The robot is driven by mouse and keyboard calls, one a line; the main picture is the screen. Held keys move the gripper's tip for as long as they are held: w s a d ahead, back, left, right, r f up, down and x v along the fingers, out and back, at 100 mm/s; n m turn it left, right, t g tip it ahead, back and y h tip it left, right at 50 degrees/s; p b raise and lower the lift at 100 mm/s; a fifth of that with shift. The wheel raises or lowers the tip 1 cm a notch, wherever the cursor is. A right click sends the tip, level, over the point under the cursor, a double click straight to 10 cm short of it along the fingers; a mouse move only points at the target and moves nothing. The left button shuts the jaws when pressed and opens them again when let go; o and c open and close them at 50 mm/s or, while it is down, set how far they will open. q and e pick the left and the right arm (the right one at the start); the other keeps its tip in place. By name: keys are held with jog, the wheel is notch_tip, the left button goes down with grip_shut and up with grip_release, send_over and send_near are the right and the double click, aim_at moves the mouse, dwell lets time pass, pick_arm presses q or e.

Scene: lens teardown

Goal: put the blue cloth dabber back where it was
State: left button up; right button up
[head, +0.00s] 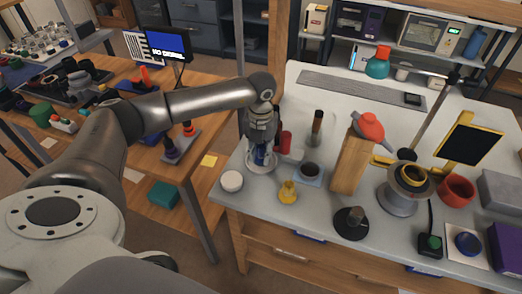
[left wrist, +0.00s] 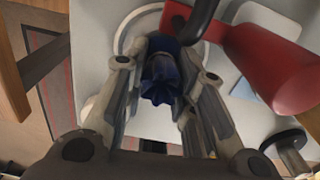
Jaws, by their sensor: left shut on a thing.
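The blue cloth dabber (head: 261,155) is between the fingers of my left gripper (head: 261,160), which is shut on it over the left part of the grey bench. In the left wrist view the dark blue, pleated dabber (left wrist: 161,82) sits between both fingers of the left gripper (left wrist: 162,88). A pale round dish or ring (left wrist: 125,40) shows behind the dabber; it also shows under the gripper in the head view (head: 262,170). I cannot tell whether the dabber touches it. My right gripper is in neither view.
A red object (left wrist: 270,62) stands close to the right of the gripper.

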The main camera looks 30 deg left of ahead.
pick_arm(q)
jog(key=shift+f, duration=0.25)
jog(key=shift+f, duration=0.1)
jog(key=shift+f, duration=0.1)
jog(key=o, duration=1)
